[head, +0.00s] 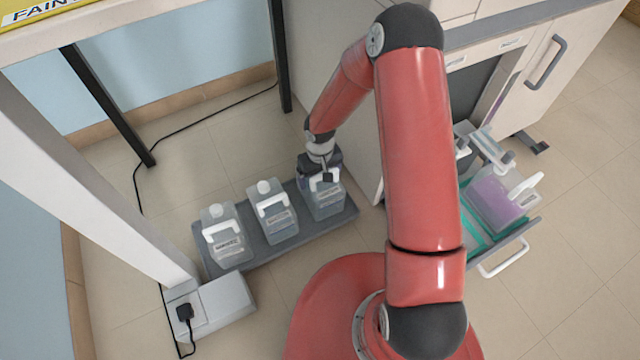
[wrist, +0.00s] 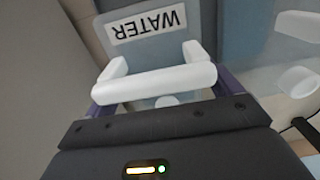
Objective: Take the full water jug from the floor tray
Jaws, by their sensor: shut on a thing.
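Three translucent jugs with white handles stand in a row on a grey floor tray (head: 262,250). My gripper (head: 322,172) is at the rightmost jug (head: 326,205), from above. In the wrist view this jug's label (wrist: 147,27) reads WATER, upside down. My gripper (wrist: 155,92) is shut on the jug's white handle (wrist: 157,83). The jug is upright; I cannot tell whether it is lifted off the tray. The middle jug (head: 274,222) and left jug (head: 228,245) stand beside it. The jug's fill level is hard to make out.
A white cabinet (head: 330,100) stands close behind and right of the held jug. An open drawer (head: 508,240) at right holds a container of purple liquid (head: 497,200). A white power box (head: 210,308) sits left of the tray, with a black cable on the floor.

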